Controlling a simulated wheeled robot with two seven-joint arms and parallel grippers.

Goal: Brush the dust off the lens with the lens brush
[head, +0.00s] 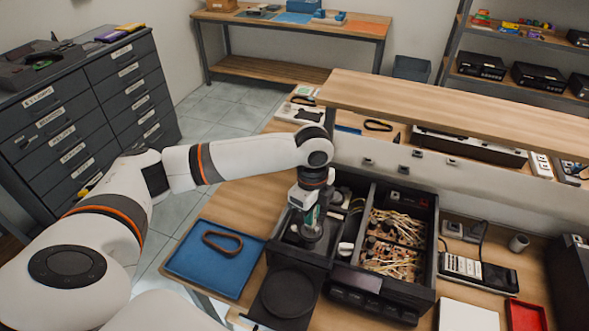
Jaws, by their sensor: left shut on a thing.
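My left gripper (308,205) reaches in from the left and points down over the left part of an open black case on the bench. It is shut on a small green thing (311,217), which looks like the lens brush; its lower end is hard to make out. Just below it is a dark round piece (312,236), which may be the lens. I cannot tell whether brush and round piece touch. No dust can be made out at this size. My right gripper is not in view.
The black case (436,240) has compartments with tangled pale cables (393,262). A black disc (288,292) lies in front. A raised wooden shelf (450,110) runs behind; a red tray (526,316) is front right.

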